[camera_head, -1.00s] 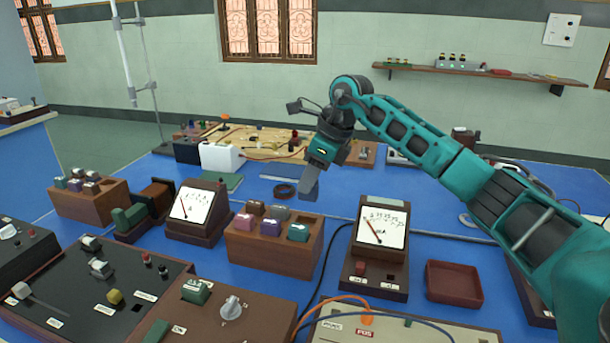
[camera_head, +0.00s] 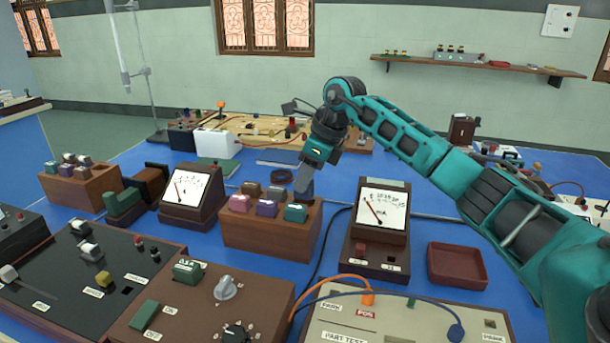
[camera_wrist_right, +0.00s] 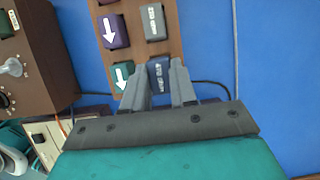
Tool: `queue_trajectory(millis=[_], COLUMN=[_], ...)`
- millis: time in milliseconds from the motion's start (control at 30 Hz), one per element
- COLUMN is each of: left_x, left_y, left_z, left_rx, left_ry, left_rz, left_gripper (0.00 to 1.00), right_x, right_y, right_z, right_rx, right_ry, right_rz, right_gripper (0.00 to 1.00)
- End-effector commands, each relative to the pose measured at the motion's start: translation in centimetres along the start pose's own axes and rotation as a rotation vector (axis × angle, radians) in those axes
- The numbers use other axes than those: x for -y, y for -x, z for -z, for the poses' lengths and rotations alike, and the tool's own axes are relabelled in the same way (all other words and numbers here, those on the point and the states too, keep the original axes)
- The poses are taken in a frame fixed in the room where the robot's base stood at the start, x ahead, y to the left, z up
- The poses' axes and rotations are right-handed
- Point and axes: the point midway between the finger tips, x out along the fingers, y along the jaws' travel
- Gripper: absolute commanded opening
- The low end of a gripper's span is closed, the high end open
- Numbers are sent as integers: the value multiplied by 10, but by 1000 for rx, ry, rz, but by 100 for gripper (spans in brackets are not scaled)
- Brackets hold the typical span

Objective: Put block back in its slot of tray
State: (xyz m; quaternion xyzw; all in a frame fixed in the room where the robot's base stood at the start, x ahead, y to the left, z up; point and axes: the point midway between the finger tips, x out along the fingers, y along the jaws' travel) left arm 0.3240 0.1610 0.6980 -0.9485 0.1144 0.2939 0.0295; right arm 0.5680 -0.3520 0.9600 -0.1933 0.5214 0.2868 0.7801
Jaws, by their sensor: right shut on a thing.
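The wooden tray (camera_head: 265,239) stands mid-bench with coloured blocks in two rows. Its front row has a pink block (camera_head: 240,203), a purple block (camera_head: 266,208) and a teal block (camera_head: 296,213). Brown and grey blocks sit behind. My right gripper (camera_head: 304,189) points down at the tray's back right corner. In the right wrist view its fingers (camera_wrist_right: 159,88) are shut on a dark blue-grey block (camera_wrist_right: 160,74), beside the teal block and in line with the grey block (camera_wrist_right: 153,22). How deep the held block sits is hidden. My left gripper is out of view.
A meter (camera_head: 380,214) stands right of the tray, with a black cable between them. Another meter (camera_head: 188,192) stands on the left. A second block tray (camera_head: 84,194) is farther left. An empty red-brown dish (camera_head: 457,267) lies at right. Control boxes fill the front.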

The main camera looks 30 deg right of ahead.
Motion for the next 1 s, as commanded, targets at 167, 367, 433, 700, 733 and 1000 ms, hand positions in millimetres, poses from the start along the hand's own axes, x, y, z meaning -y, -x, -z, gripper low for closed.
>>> queue_trajectory(millis=[167,367,433,700,733,1000], left_x=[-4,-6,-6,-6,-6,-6], left_y=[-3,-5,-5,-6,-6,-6], left_z=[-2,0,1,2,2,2], left_rx=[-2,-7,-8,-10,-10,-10], left_ry=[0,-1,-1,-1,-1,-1], left_rz=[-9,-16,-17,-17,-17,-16], left_gripper=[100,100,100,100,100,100], right_x=[0,0,0,0,0,0], right_y=[-11,-19,-21,-23,-23,-23], right_z=[4,8,8,9,9,9], right_rx=[1,0,0,1,1,1], right_ry=[0,0,0,0,0,0], right_rz=[0,-1,-1,0,0,0], right_gripper=[0,0,0,0,0,38])
